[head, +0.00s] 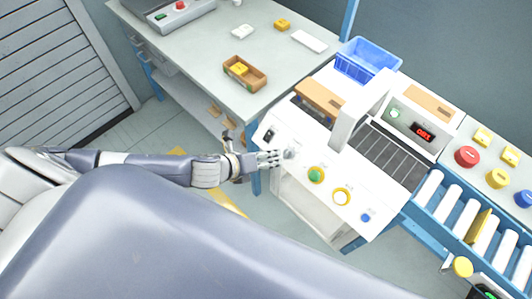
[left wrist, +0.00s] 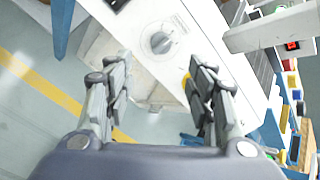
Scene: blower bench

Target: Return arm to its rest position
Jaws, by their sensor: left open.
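My left arm comes in from the left in the head view. Its gripper (head: 268,159) is at the front left edge of the white machine's control panel (head: 328,208), close beside the grey rotary dial (head: 290,153). In the left wrist view the gripper (left wrist: 160,80) is open, with two separate fingers and nothing between them. The dial (left wrist: 158,42) shows beyond the fingertips, apart from them. A green button (head: 315,175), a yellow-ringed button (head: 342,197) and a blue button (head: 365,217) sit further along the panel. My right gripper is out of view.
A grey workbench (head: 205,62) with a wooden tray (head: 245,74) stands behind my left gripper. A blue bin (head: 367,59) is behind the machine. A roller conveyor (head: 455,214) runs along the right. Open floor with a yellow stripe (head: 225,200) lies in front of the machine.

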